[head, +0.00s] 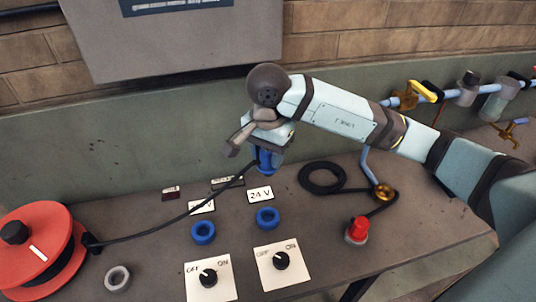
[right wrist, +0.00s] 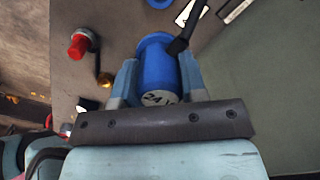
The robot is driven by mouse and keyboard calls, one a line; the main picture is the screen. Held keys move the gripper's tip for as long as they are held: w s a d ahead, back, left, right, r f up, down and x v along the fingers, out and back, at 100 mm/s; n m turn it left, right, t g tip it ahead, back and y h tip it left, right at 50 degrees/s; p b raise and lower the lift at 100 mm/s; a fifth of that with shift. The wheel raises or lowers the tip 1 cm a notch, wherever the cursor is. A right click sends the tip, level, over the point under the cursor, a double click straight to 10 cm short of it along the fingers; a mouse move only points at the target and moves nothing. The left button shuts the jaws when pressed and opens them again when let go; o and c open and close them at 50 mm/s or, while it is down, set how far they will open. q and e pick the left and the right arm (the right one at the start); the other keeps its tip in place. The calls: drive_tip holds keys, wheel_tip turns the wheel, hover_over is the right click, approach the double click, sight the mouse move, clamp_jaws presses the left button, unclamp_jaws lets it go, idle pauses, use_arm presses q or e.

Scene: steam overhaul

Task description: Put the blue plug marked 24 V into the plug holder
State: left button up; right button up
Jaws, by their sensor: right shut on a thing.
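My right gripper (head: 267,146) is shut on the blue plug (head: 268,161) and holds it above the bench, behind the white 24 V sign (head: 260,194). In the right wrist view the plug (right wrist: 157,68) sits between the two fingers, and a pale patch on it reads 24 V. A black cable runs from the plug to a red reel (head: 30,255). Two blue ring-shaped sockets stand on the bench, a right one (head: 268,217) in front of the 24 V sign and a left one (head: 203,232). A grey ring (head: 118,278) is at the front left; I cannot tell which is the plug holder.
Two white OFF/ON switch plates (head: 281,264) lie at the front. A red knob (head: 357,230), a coiled black hose (head: 322,178) and a brass fitting (head: 384,191) are on the right. A green wall with pipes (head: 430,92) stands behind.

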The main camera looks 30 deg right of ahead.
sight(268, 172)
wheel_tip(268, 172, down, 6)
drive_tip(key=b, duration=0.5)
drive_tip(key=shift+b, duration=0.4)
use_arm(q)
wheel_tip(268, 172, down, 10)
drive_tip(key=w+d+b, duration=0.1)
drive_tip(key=b, duration=0.7)
drive_tip(key=shift+n, duration=0.3)
use_arm(e)
wheel_tip(268, 172, down, 8)
use_arm(q)
drive_tip(key=shift+r, duration=0.1)
drive_tip(key=shift+a, duration=0.1)
